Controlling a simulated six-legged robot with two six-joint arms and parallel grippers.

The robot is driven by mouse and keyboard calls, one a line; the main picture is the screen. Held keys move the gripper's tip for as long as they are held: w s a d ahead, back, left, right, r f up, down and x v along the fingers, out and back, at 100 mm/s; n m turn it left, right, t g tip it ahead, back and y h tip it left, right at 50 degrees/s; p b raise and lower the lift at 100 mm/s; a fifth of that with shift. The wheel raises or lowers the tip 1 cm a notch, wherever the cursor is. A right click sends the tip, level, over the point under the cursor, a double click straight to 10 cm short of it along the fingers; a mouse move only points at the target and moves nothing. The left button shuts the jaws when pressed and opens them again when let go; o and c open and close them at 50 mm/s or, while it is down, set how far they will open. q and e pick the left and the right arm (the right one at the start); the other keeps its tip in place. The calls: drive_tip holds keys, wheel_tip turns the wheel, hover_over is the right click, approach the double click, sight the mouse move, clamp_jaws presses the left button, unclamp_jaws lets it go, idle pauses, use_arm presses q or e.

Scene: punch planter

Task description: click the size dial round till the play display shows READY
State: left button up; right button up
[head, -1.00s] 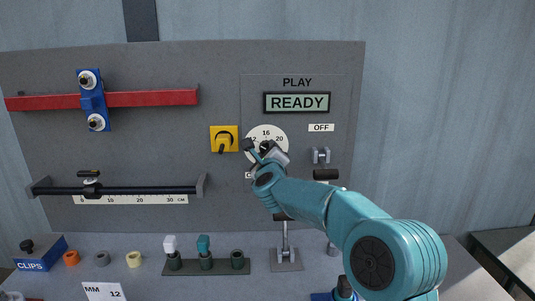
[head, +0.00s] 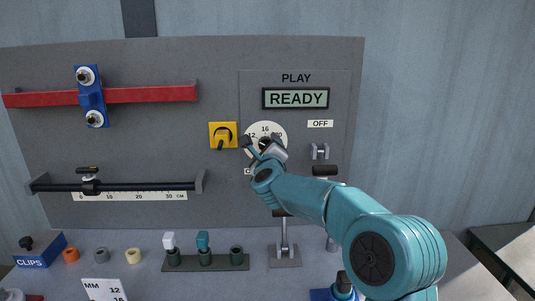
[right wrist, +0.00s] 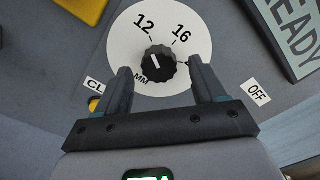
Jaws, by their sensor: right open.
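The size dial (head: 266,133) is a white disc with a black knob on the upright grey panel; my right gripper partly hides it in the head view. In the right wrist view the knob (right wrist: 155,66) shows whole, its white pointer line nearest the 12 mark. The play display (head: 296,98) reads READY in dark letters on pale green. My right gripper (right wrist: 160,90) is open, its two fingers on either side of and just short of the knob, with a gap to each side. My left gripper is not in view.
A yellow switch (head: 222,136) sits just left of the dial. An OFF label (head: 320,124) and a grey toggle (head: 320,152) are to its right. A red bar (head: 150,94) and a ruler rail (head: 130,188) fill the panel's left. Pegs (head: 204,250) stand on the bench below.

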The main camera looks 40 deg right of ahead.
drive_tip(key=b+v, duration=0.3)
drive_tip(key=v, duration=1.3)
drive_tip(key=shift+s, duration=0.1)
